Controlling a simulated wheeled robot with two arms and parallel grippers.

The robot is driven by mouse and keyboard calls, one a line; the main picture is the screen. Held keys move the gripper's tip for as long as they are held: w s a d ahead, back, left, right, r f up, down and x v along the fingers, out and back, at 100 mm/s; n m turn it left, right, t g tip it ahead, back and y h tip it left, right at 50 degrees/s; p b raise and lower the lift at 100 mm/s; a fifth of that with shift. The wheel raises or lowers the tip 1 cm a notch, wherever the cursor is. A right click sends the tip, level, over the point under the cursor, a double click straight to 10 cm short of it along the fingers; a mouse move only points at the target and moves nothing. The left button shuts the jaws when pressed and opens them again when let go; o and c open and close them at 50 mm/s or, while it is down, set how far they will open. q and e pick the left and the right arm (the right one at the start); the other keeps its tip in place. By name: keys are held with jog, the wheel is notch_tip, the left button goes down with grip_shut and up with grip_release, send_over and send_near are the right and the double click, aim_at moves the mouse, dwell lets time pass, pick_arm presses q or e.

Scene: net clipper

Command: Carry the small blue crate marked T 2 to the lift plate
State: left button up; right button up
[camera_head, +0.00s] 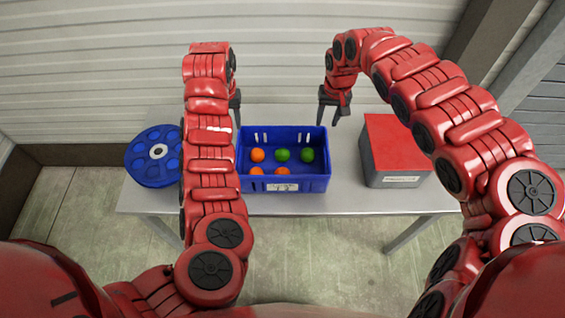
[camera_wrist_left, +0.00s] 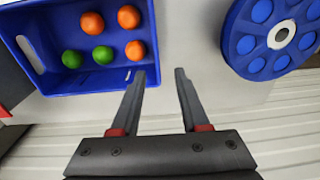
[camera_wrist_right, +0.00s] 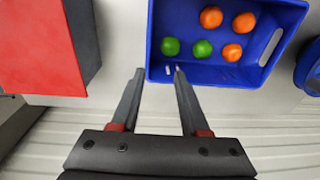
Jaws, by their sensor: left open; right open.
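A blue crate (camera_head: 315,184) stands on the table, holding three orange balls and two green ones. A white label is on its front, too small to read. My left gripper (camera_head: 236,112) is mostly hidden behind its own arm at the crate's left. In the left wrist view it (camera_wrist_left: 160,72) is open and empty, one finger close to the crate's corner (camera_wrist_left: 100,80). My right gripper (camera_head: 333,112) is open and empty above the crate's back right corner. In the right wrist view one finger (camera_wrist_right: 158,70) overlaps the crate's wall (camera_wrist_right: 215,76); contact is unclear. I cannot make out a lift plate.
A red-topped grey box (camera_head: 390,140) stands right of the crate. Bare table (camera_head: 345,198) shows between crate and box. A ribbed wall is close behind.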

pick_arm(q)
jog(key=shift+s+d+r+g, duration=0.25)
jog(key=shift+s+r+g, duration=0.05)
jog(key=shift+s, duration=0.35)
pick_arm(e)
jog(key=shift+s+d+g+h, duration=0.3)
jog(key=shift+s+d, duration=0.6)
jog(key=shift+s, duration=0.05)
